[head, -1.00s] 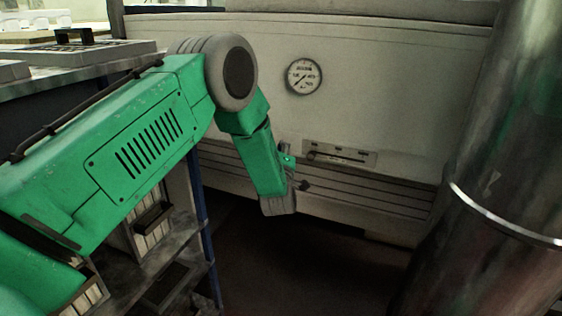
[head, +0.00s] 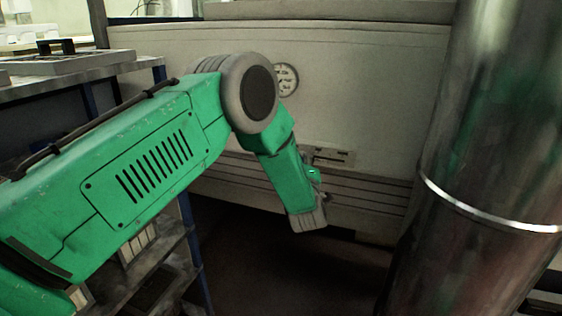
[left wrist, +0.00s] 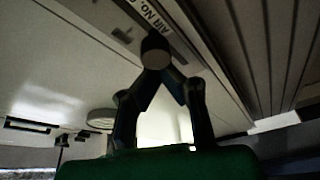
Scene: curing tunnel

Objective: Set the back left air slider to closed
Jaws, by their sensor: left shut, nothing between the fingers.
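The air slider plate (head: 333,156) is a narrow metal strip with a slot on the pale tunnel wall, below a round gauge. My left arm covers its left end in the head view, so I cannot tell the slider's position. My left gripper (head: 322,184) is at the plate's lower edge, mostly hidden behind my green wrist. In the left wrist view my left gripper (left wrist: 155,55) is shut, its fingers converging at a dark round end close to a plate labelled "AIR No." (left wrist: 150,14). I cannot tell whether they touch. My right gripper is out of view.
The round gauge (head: 287,80) is partly behind my arm. A large shiny metal cylinder (head: 480,150) stands on the right. A shelf rack (head: 190,245) stands at the left. Ribbed strips (head: 365,190) run below the plate, with dark open floor beneath.

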